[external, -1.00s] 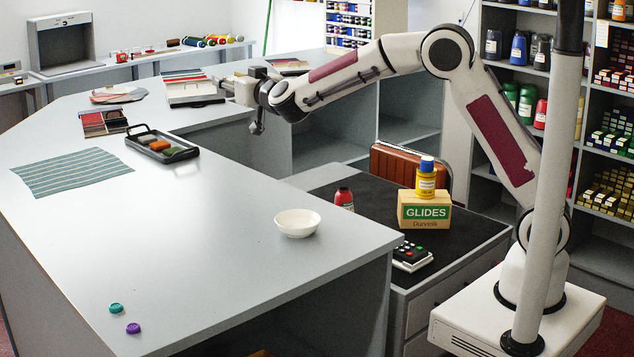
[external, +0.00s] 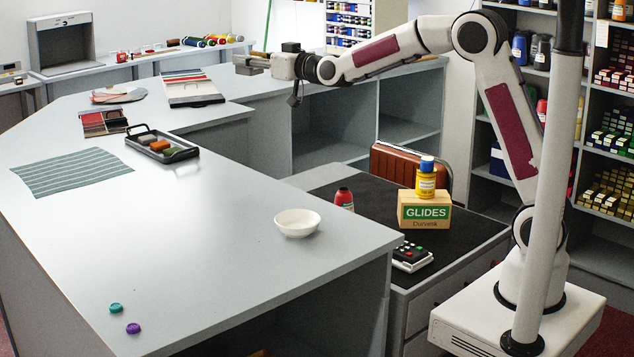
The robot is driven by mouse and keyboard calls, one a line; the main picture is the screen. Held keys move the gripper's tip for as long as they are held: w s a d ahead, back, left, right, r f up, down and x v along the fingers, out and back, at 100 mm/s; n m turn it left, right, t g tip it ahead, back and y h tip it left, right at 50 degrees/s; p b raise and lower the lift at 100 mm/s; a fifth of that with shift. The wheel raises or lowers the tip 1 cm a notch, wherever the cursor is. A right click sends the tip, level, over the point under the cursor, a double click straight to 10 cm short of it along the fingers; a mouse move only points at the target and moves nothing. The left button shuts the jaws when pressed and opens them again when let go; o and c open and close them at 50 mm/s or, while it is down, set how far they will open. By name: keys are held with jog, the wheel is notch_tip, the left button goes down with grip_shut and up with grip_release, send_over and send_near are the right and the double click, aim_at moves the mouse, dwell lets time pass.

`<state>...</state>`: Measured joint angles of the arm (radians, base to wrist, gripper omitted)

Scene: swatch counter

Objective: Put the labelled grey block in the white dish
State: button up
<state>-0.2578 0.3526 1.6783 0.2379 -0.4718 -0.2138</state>
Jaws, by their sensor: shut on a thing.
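The white dish (external: 297,230) is a shallow round bowl, empty, near the right edge of the large grey counter. My gripper (external: 246,65) is far from it, at the back, raised and pointing left. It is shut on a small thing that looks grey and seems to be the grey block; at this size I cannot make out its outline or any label. No other grey block shows on the counter.
A black tray with coloured pieces (external: 163,148), a striped cloth (external: 70,172) and swatch books (external: 190,88) lie on the counter. Bottle caps (external: 133,328) lie at the front. The counter's middle is clear.

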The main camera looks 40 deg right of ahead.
jog(key=shift+s+d+r+n+y, duration=0.15)
jog(key=shift+d+n+y, duration=0.1)
jog(key=shift+y, duration=0.15)
jog(key=shift+s+d+f+n+y, duration=0.15)
jog(key=shift+n+y, duration=0.1)
jog(key=shift+y, duration=0.15)
jog(key=shift+s+d+n+g+y, duration=0.1)
jog(key=shift+s+n+g+y, duration=0.1)
jog(key=shift+n+g+y, duration=0.15)
jog(key=shift+y, duration=0.25)
jog(key=s+a+f+n+g+y, duration=0.2)
jog(key=s+f+n+g+y, duration=0.4)
jog(key=s, duration=0.5)
jog(key=s+a+f+n+g+y, duration=0.3)
jog(key=s+f+n+g+y, duration=0.3)
jog(key=s+f+n+g, duration=0.2)
jog(key=s+f+g, duration=0.2)
jog(key=s+g, duration=0.1)
jog(key=shift+a, duration=0.25)
jog(key=shift+s+f+n, duration=0.1)
jog(key=shift+f+n, duration=0.05)
jog(key=shift+n, duration=0.1)
jog(key=shift+f, duration=3.05)
jog(key=shift+f, duration=0.1)
